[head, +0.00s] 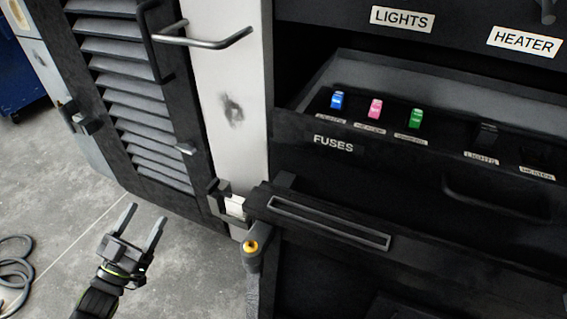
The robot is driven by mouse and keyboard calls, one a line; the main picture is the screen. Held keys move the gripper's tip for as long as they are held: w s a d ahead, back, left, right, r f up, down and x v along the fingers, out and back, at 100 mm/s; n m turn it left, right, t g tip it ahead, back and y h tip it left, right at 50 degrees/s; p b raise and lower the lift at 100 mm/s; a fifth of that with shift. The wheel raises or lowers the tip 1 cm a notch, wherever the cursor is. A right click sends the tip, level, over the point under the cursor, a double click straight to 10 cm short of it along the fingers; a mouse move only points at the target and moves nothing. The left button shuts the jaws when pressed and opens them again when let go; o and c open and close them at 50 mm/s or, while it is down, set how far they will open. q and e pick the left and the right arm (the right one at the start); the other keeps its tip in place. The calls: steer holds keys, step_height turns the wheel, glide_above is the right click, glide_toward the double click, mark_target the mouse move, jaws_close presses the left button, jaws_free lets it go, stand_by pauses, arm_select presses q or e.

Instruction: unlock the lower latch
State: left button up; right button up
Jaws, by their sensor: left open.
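A louvred dark door panel (127,95) stands at the left of the head view, in a black frame. A small dark latch with a pale block (234,206) sits at the frame's lower right corner, beside the fuse drawer; whether it is locked I cannot tell. My left gripper (146,213) is open and empty, its two fingers pointing up toward the door. It is low and left of the latch, apart from it, over the grey floor. My right gripper is not in view.
A bar handle (205,42) juts from the door's upper part. A dark fitting (82,118) is on its left side. The open FUSES drawer (333,145) holds coloured fuses. A post with a yellow button (250,247) stands below the latch. A hose (14,265) lies on the floor.

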arm_select(q)
steer(key=p, duration=0.1)
glide_toward(183, 151)
steer(key=x, duration=0.8)
steer(key=shift+w, duration=0.2)
steer(key=shift+w+d+r, duration=0.2)
steer(key=shift+w+r, duration=0.05)
steer(key=shift+w, duration=0.25)
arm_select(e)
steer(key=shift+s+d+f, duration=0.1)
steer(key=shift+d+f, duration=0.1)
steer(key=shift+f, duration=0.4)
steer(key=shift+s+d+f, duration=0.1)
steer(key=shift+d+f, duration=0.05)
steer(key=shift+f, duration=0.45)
arm_select(q)
steer(key=shift+c, duration=0.4)
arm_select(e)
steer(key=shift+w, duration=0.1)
arm_select(q)
steer(key=shift+h, duration=0.3)
steer(key=c, duration=0.9)
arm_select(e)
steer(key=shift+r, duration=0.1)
